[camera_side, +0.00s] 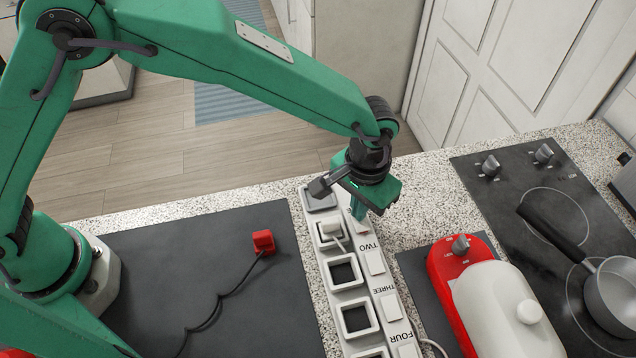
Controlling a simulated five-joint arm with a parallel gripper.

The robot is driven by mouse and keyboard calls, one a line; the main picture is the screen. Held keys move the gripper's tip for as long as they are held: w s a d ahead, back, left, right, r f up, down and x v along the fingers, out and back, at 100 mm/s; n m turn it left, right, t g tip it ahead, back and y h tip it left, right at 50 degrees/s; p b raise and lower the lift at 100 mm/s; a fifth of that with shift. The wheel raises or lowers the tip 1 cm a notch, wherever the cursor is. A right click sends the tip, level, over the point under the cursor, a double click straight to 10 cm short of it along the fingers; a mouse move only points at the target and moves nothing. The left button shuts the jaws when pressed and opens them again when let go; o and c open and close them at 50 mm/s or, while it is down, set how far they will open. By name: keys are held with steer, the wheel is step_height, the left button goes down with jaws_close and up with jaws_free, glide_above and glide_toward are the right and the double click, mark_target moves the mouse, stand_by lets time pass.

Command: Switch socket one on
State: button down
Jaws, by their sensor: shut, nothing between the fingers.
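A white power strip (398,306) runs along the counter, with square sockets on its left and rocker switches on its right. The labels TWO, THREE and FOUR can be read; the label and switch of socket one are hidden by my gripper. My gripper (358,211) is shut and empty, pointing down at the strip's far end, above the TWO label. I cannot tell whether its tip touches a switch.
A red plug (263,242) on a black cord lies on the dark mat (250,310) left of the strip. A red and white appliance (490,300) stands to the right. Beyond it is a black hob (480,170) with a pan (612,292). The speckled counter between is mostly clear.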

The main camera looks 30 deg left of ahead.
step_height(320, 180, up, 7)
stand_by(1.0)
stand_by(0.3)
steer(key=s+a+r+n+t+h, duration=0.1)
steer(key=a+r, duration=0.6)
steer(key=a, duration=0.3)
steer(key=a+r+t, duration=0.1)
steer(key=a+r, duration=0.5)
steer(key=a, duration=0.5)
steer(key=s+a+r+n+t+y, duration=0.1)
steer(key=s+a+n+t, duration=0.1)
steer(key=s+a, duration=1.2)
steer(key=shift+a+r+t, duration=0.2)
steer(key=shift+a+t, duration=0.6)
steer(key=shift+a, duration=0.2)
